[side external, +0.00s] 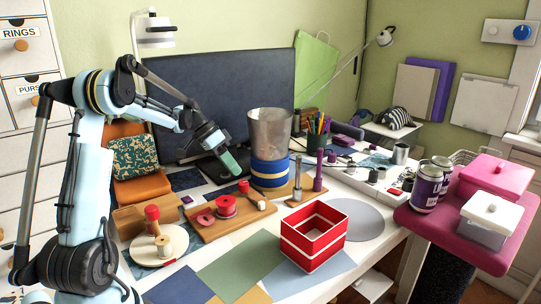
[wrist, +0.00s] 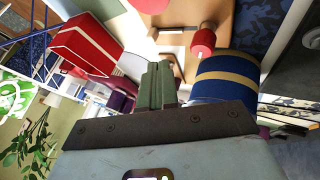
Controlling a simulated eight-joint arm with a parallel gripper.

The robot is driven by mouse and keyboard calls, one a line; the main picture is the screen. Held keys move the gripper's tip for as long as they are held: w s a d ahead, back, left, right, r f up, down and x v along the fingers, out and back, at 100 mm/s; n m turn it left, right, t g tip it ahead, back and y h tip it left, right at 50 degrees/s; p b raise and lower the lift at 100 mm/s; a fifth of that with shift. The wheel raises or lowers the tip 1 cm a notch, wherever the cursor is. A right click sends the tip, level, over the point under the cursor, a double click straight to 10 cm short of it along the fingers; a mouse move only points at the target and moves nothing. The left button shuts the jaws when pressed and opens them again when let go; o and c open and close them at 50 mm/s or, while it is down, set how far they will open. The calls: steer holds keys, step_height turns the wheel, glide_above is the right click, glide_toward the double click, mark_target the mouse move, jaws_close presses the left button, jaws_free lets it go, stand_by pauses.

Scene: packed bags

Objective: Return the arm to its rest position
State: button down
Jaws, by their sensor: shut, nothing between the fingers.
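My gripper (side external: 236,163) is raised above the table in the side external view, left of the metal bin and above the back of a wooden board. Its green fingers point down and to the right. In the wrist view the green fingers (wrist: 157,85) are together, with nothing between them. My light blue and dark grey arm reaches in from the left, bent at the elbow.
A metal bin (side external: 270,133) stands on a blue banded base (side external: 270,174) close by my gripper. A wooden board (side external: 229,221) holds red spools. An open red box (side external: 314,236) stands in front. A pink tray (side external: 476,248) is at right.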

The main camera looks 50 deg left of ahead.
steer(key=s+d+r+t+y, duration=0.1)
steer(key=s+d+y, duration=0.2)
steer(key=d, duration=0.9)
steer(key=s+d+r+n+t+y, duration=0.1)
steer(key=s+d, duration=0.5)
steer(key=d, duration=0.6)
steer(key=shift+s+d+r+t+y, duration=0.3)
steer(key=shift+s+d+r+y, duration=0.15)
steer(key=shift+y, duration=0.45)
